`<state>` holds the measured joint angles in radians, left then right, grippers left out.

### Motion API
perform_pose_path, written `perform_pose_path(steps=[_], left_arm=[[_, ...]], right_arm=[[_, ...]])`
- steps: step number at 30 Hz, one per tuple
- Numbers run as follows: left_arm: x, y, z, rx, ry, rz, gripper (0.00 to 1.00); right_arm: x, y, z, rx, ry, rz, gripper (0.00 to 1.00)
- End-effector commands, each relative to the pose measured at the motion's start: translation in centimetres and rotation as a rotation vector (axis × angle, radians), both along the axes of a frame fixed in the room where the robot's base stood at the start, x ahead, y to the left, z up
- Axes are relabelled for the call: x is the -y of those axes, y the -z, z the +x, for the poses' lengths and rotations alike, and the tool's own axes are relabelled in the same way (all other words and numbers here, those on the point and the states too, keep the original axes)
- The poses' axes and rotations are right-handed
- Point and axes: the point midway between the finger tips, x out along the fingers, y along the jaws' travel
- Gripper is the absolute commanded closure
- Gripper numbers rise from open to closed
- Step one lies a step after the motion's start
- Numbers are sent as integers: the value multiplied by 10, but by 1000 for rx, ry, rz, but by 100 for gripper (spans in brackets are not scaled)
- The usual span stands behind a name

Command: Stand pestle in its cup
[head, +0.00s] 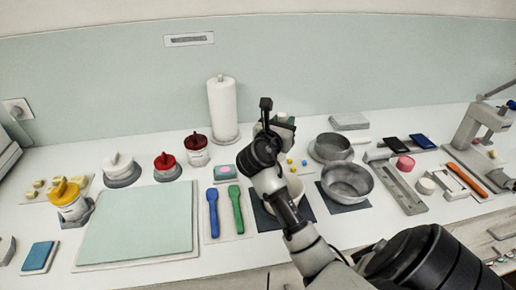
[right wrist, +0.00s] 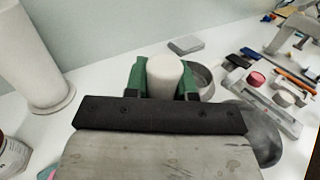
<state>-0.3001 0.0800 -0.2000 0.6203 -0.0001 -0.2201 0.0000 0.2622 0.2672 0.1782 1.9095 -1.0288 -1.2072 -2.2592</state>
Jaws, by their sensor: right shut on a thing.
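My right gripper (head: 282,124) is in the middle of the head view, in front of the back wall. Its green fingers, clear in the right wrist view (right wrist: 162,82), are shut on a pale, round-topped cylinder that looks like the pestle (right wrist: 164,74). The pestle's lower end is hidden by the gripper. A pale round vessel (head: 297,188) stands on a dark mat below my right arm, which hides much of it. I cannot tell whether it is the pestle's cup. My left gripper is not in view.
A paper roll (head: 223,108) stands to the left of the gripper. Metal bowls (head: 347,184) stand to the right. A blue spatula (head: 212,208) and a green one (head: 236,207) lie beside a pale green board (head: 140,222). A metal rail (head: 400,189) lies on the right.

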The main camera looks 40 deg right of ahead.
Motion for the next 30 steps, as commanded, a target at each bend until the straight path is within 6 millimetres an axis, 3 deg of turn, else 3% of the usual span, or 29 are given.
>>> perform_pose_path(steps=[6,10,14,22,30], left_arm=[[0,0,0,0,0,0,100],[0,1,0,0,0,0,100],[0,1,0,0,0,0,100],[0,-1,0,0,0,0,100],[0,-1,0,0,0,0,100]], right_arm=[[-17,29,48,-1,-1,1,99],[-22,40,65,1,-1,0,99],[-25,46,71,0,-1,-1,99],[-25,81,71,-1,-2,-1,99],[-25,85,71,3,-1,-1,99]])
